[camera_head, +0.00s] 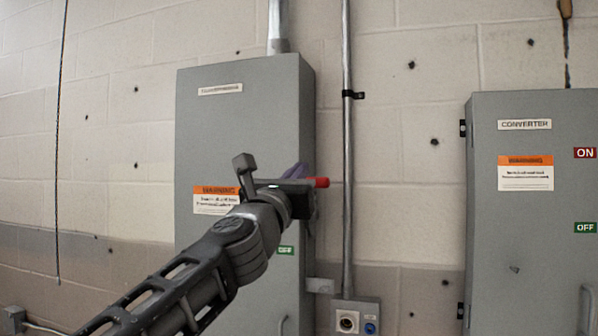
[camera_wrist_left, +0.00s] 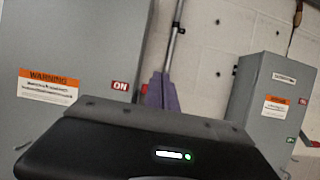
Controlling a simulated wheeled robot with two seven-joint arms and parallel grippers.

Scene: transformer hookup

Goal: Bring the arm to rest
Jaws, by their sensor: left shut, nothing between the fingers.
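My left arm comes in from the lower left in the head view. Its left gripper (camera_head: 298,170) has purple fingers and is in front of the right edge of the grey transformer cabinet (camera_head: 245,120). The fingers are closed with nothing between them; they also show in the left wrist view (camera_wrist_left: 162,92). A red-tipped handle (camera_head: 318,182) shows just right of the gripper, at the cabinet's side. I cannot tell whether the gripper touches it. My wrist hides part of the cabinet's front. My right gripper is not in view.
A grey converter cabinet (camera_head: 535,190) stands at the right, with ON and OFF labels. A vertical conduit (camera_head: 347,140) runs down the block wall to an outlet box (camera_head: 356,318). Bare wall (camera_head: 410,180) lies between the conduit and the converter.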

